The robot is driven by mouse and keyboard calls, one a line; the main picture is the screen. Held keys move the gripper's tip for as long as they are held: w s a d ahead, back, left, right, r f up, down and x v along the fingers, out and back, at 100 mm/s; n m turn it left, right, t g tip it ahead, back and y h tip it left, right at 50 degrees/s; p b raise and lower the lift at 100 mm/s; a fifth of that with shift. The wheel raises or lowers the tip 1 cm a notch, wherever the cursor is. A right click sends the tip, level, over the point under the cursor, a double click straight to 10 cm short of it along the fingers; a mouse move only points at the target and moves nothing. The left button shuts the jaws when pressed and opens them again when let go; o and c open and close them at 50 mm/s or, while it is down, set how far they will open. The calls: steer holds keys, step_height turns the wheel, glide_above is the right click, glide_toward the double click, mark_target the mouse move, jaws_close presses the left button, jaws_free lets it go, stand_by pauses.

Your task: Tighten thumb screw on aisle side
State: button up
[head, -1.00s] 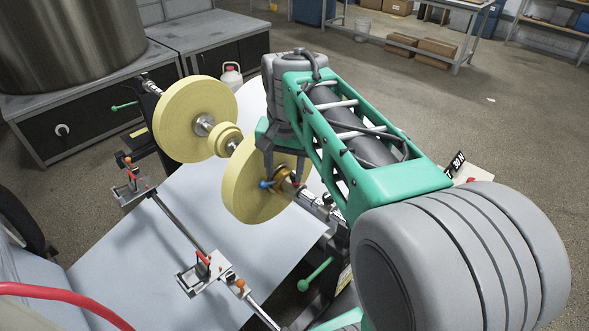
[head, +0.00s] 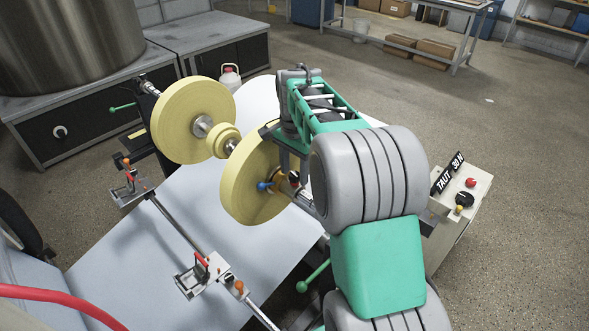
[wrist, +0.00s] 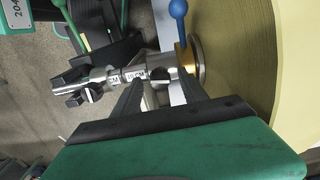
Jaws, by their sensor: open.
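In the wrist view, a metal shaft (wrist: 108,75) runs from the left into a yellow roll (wrist: 240,45). A metal collar (wrist: 187,57) with a brass-coloured part and a blue ball lever (wrist: 178,9) sits against the roll. A small black knob (wrist: 160,73), seemingly the thumb screw, shows at the collar. My gripper (wrist: 158,88) is open, its fingers either side of the knob in the picture; contact cannot be told. In the head view, the near yellow roll (head: 248,185) and blue ball (head: 263,186) show; my arm hides most of the gripper.
A second large yellow roll (head: 192,122) is on the far part of the shaft. A control box (head: 480,188) reading "TAUT 30 N" stands at right. Clamps (head: 200,273) on a rail and a green-handled lever (head: 313,276) are in front.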

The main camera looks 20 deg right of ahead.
jaws_close()
stand_by(0.4)
steer(key=shift+m, duration=0.4)
steer(key=m, duration=0.3)
steer(key=shift+m, duration=0.3)
steer(key=m, duration=0.4)
steer(key=shift+m+p, duration=0.3)
steer(key=m, duration=0.4)
steer(key=shift+m, duration=2.1)
jaws_free()
